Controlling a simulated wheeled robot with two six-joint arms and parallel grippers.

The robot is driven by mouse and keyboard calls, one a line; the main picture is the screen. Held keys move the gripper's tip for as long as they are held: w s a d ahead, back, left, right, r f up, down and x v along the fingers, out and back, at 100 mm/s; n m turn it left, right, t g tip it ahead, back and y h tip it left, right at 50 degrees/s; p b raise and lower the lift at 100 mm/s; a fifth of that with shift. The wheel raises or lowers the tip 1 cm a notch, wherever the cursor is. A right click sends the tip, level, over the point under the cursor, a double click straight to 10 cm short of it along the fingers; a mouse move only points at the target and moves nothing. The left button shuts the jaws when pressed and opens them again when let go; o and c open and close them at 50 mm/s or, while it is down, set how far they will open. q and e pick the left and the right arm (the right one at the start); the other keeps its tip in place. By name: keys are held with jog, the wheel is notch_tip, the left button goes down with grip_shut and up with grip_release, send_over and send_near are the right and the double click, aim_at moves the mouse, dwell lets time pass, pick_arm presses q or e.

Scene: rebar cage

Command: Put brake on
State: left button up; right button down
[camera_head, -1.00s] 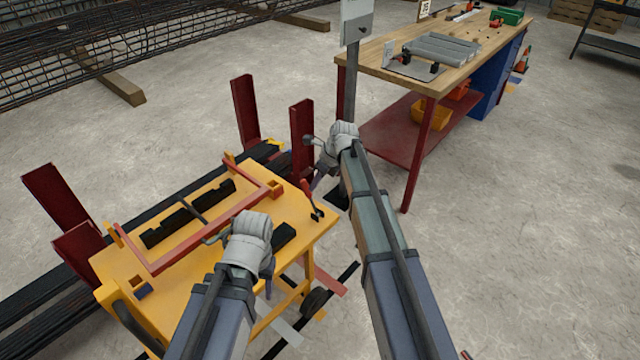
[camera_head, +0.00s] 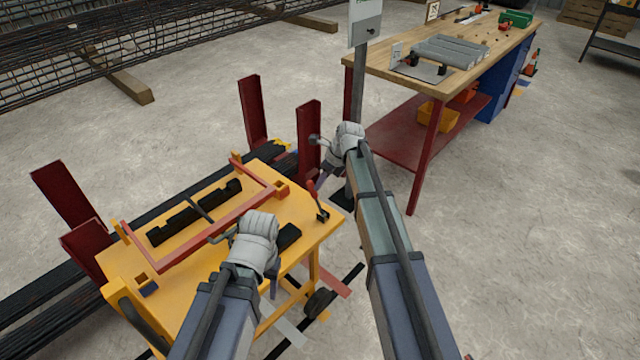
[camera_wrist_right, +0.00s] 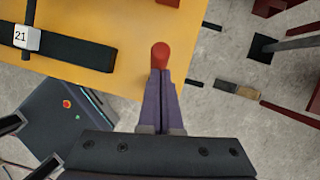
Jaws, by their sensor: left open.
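A red-handled lever (camera_head: 312,189) stands at the right corner of the yellow cart top (camera_head: 265,170). Its red knob (camera_wrist_right: 160,53) shows in the right wrist view just beyond my fingertips. My right gripper (camera_head: 320,184) is beside the red handle, its fingers pointing down. In the wrist view its two fingers (camera_wrist_right: 160,78) lie close together and look shut; I cannot tell whether they touch the knob. My left gripper (camera_head: 272,290) is open at the cart's near edge, with nothing seen in it. A dark wheel (camera_head: 318,302) shows under the cart.
A red frame (camera_head: 205,238) and black slotted blocks (camera_head: 195,212) lie on the cart. A white cube marked 21 (camera_wrist_right: 27,38) sits by a black pad. Dark red posts (camera_head: 252,108) stand behind.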

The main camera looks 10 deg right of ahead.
jog(key=s+d+p+v, duration=0.1)
jog(key=p+v, duration=1)
jog(key=v, duration=0.2)
jog(key=shift+f, duration=0.35)
jog(key=shift+s, duration=0.1)
